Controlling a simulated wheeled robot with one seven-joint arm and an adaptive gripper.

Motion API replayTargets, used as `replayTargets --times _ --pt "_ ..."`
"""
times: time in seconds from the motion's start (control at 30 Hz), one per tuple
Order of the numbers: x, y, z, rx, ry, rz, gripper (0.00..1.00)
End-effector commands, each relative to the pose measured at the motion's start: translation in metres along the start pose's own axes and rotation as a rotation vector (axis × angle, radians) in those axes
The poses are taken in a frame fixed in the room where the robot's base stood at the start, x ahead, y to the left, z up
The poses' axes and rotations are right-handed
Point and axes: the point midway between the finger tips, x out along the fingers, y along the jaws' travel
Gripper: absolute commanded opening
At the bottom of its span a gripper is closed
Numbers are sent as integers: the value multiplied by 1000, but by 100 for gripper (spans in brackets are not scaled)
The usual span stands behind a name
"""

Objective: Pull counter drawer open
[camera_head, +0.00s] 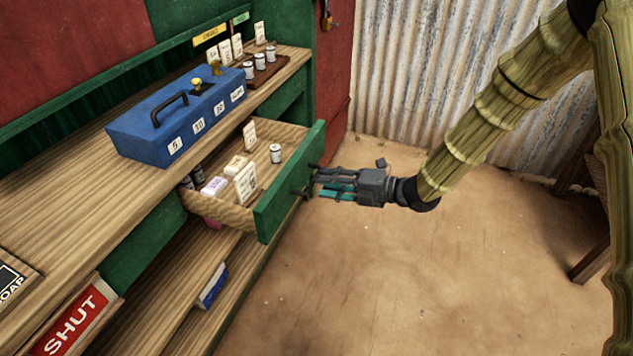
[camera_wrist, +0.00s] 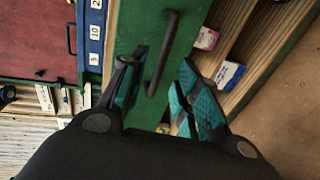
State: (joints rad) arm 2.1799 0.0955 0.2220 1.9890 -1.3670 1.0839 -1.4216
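The counter drawer (camera_head: 268,214) has a green front and stands pulled out from the counter, with its inside in view. In the wrist view its green front (camera_wrist: 183,40) fills the middle. Its dark bar handle (camera_head: 305,184) also shows in the wrist view (camera_wrist: 161,60). My gripper (camera_head: 318,183) is at the drawer front, beside the handle. In the wrist view my gripper (camera_wrist: 162,62) has its teal-padded fingers spread, with the handle between them in the picture and a gap on each side. Whether the fingertips reach past the bar is hard to tell.
A blue cash box (camera_head: 178,115) sits on the wooden counter (camera_head: 75,190). Small white-labelled items and a jar (camera_head: 276,153) lie in the drawer. A lower shelf (camera_head: 195,285) holds a blue-and-white box (camera_head: 213,286). The brown floor (camera_head: 400,270) before the counter is clear.

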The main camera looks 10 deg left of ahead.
Motion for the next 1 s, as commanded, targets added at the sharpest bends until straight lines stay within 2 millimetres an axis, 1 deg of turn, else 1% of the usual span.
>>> replayTargets --times 0.03,0.2,0.4,0.6,1.0 --pt "-10 0 0 1 -1 0 32" --pt "-40 0 0 1 -1 0 32" --pt "-64 0 0 1 0 0 32" --pt "-72 0 0 1 1 1 32" --pt "-73 0 -1 1 1 0 32"
